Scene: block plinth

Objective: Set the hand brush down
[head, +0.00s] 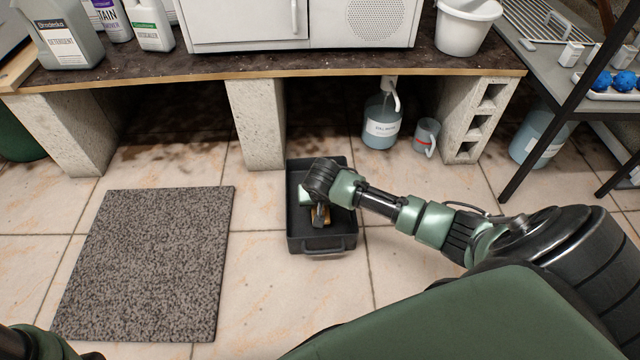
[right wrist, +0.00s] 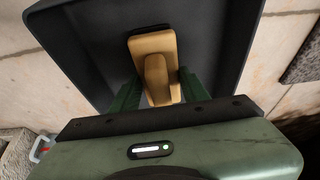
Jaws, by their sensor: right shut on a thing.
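The hand brush (right wrist: 153,44) is tan, with a block and a handle that points toward my right gripper in the right wrist view. A small tan part of the brush (head: 327,216) shows in the head view, mostly hidden by the gripper. My right gripper (head: 319,213) reaches down over the black tray (head: 322,245) and is shut on the brush handle. In the right wrist view the green fingers of the gripper (right wrist: 158,96) stand on both sides of the handle. The brush is within the tray's outline. I cannot tell whether it touches the tray floor.
The tray stands on the tiled floor. A grey speckled mat (head: 150,262) lies to its left. Bare tiles lie between mat and tray.

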